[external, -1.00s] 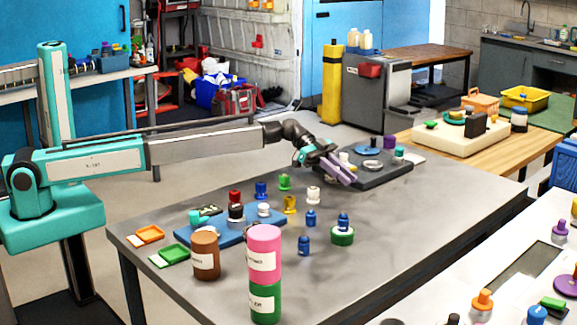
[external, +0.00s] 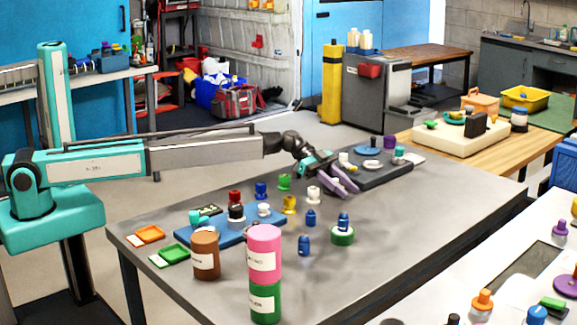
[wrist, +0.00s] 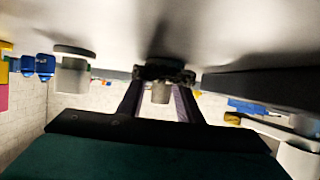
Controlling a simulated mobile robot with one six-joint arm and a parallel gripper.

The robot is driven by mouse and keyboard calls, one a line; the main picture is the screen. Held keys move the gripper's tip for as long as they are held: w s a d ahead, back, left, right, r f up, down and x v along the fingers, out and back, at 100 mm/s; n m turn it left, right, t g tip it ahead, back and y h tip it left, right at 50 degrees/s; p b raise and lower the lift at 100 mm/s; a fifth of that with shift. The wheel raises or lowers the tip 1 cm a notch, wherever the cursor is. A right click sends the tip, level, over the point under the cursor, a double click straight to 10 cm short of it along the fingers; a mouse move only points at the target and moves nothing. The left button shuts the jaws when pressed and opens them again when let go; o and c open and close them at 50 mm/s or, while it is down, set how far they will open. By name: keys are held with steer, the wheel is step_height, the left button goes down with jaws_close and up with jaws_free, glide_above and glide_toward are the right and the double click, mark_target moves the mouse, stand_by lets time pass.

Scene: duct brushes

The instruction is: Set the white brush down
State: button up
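My gripper (external: 340,182), with purple fingers, is low over the grey table, right of a standing white piece. In the wrist view, which shows the table along the top, the fingers (wrist: 160,95) close in on a brush (wrist: 160,93). I take it to be the white brush; it looks greyish in shadow, with a wide dark end toward the table. Its contact with the tabletop cannot be made out. In the external view the fingers hide it. The standing white piece (external: 313,195) is apart from the gripper and also shows in the wrist view (wrist: 74,75).
Blue brushes (external: 311,218) and a yellow one (external: 290,204) stand left of and in front of the gripper. A dark tray (external: 385,175) with several pieces lies just behind it. A green-based blue brush (external: 343,232) stands nearer. The table's right part (external: 430,215) is clear.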

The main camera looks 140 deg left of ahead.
steer(key=shift+r, duration=0.25)
steer(key=v, duration=1.2)
steer(key=shift+b, duration=0.3)
stand_by(0.5)
